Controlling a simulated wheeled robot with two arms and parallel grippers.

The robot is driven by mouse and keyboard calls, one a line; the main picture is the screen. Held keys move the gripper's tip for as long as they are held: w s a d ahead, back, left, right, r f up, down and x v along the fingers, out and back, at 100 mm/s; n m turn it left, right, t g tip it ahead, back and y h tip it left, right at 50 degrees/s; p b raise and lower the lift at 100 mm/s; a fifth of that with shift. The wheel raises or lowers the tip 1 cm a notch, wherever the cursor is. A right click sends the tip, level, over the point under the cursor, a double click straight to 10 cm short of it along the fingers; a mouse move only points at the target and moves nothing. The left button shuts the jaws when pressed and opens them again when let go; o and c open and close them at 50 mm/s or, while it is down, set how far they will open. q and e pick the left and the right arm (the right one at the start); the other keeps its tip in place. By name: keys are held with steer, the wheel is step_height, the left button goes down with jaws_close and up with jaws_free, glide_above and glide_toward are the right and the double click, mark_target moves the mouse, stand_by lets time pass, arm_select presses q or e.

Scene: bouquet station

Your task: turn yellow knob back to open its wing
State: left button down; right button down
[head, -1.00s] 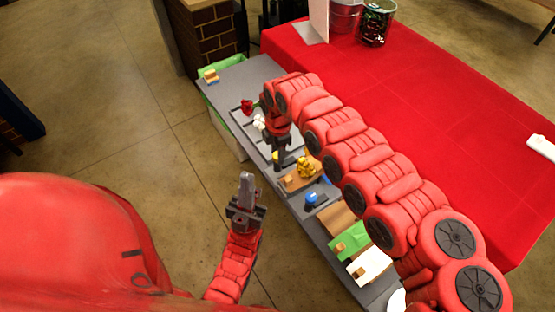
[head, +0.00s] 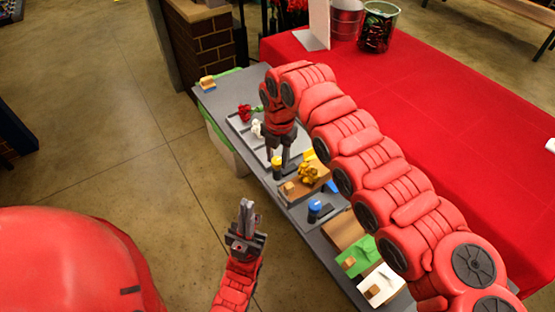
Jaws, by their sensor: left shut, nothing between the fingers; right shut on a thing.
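The yellow knob (head: 276,161) sits on a dark post at the near edge of the grey bench. My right gripper (head: 277,163) points down over it and is shut on it, and its fingers hide part of the knob. A flat yellow piece (head: 308,155), perhaps the wing, shows right of the gripper, behind the gold flowers (head: 308,173); its full shape is hidden. My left gripper (head: 246,210) is shut and empty, held off the near side of the bench over the floor.
A blue knob (head: 315,206) on a dark post stands nearer me on the bench. Red (head: 244,112) and white (head: 257,128) flowers lie on the grey tray beyond my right gripper. Green (head: 357,257) and white (head: 381,285) pads lie nearer. My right arm spans above the red table (head: 430,110).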

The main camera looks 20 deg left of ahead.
stand_by(0.4)
steer(key=c, duration=0.5)
jaws_free()
steer(key=shift+r, duration=0.1)
step_height(320, 180, up, 10)
steer(key=r+b, duration=0.1)
steer(key=b, duration=0.1)
step_height(320, 180, up, 5)
steer(key=p, duration=0.3)
glide_above(279, 160)
steer(key=shift+s+d+r+p, duration=0.15)
steer(key=shift+r+p, duration=0.3)
steer(key=shift+r, duration=0.2)
